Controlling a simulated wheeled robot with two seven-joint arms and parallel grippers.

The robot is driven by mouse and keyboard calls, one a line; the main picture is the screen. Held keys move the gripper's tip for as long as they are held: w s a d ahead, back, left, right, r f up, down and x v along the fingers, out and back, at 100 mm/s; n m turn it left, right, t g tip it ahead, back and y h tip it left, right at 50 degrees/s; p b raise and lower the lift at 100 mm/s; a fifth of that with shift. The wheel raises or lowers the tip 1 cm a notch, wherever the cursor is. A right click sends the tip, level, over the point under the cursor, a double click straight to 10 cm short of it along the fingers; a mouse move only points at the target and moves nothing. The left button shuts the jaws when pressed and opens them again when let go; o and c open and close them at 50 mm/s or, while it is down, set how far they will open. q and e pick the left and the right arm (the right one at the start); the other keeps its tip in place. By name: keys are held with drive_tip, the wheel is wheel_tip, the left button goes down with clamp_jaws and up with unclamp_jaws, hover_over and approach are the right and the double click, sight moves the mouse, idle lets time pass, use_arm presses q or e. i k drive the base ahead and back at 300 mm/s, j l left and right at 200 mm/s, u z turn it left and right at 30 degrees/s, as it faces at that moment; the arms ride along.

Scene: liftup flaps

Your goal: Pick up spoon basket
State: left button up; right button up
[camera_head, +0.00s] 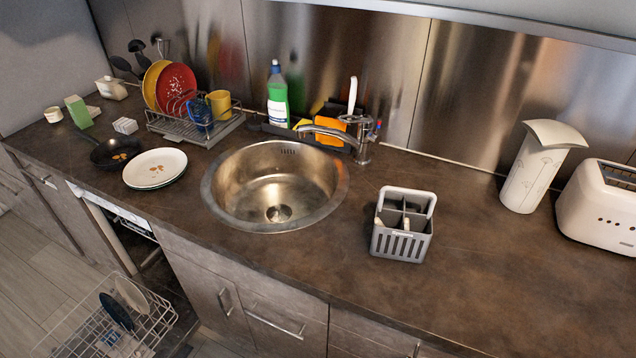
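The spoon basket (400,243) is a grey, slotted caddy with a raised loop handle and divided compartments. It stands upright on the brown countertop (480,300), to the right of the round sink. A light-coloured item shows inside its compartments, but I cannot tell what it is. Neither of my grippers shows in the head view, and nothing is touching the basket.
The metal sink (240,205) and its faucet (362,140) lie left of the basket. A white canister (527,175) and a toaster (600,210) stand at the right. A dish rack (195,125) is at the back left. An open dishwasher rack (90,320) is below. The counter right of the basket is clear.

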sight(392, 241)
drive_tip(key=k+j, duration=0.65)
drive_tip(key=j, duration=0.2)
drive_tip(key=u, duration=1.65)
drive_tip(key=z, duration=2.45)
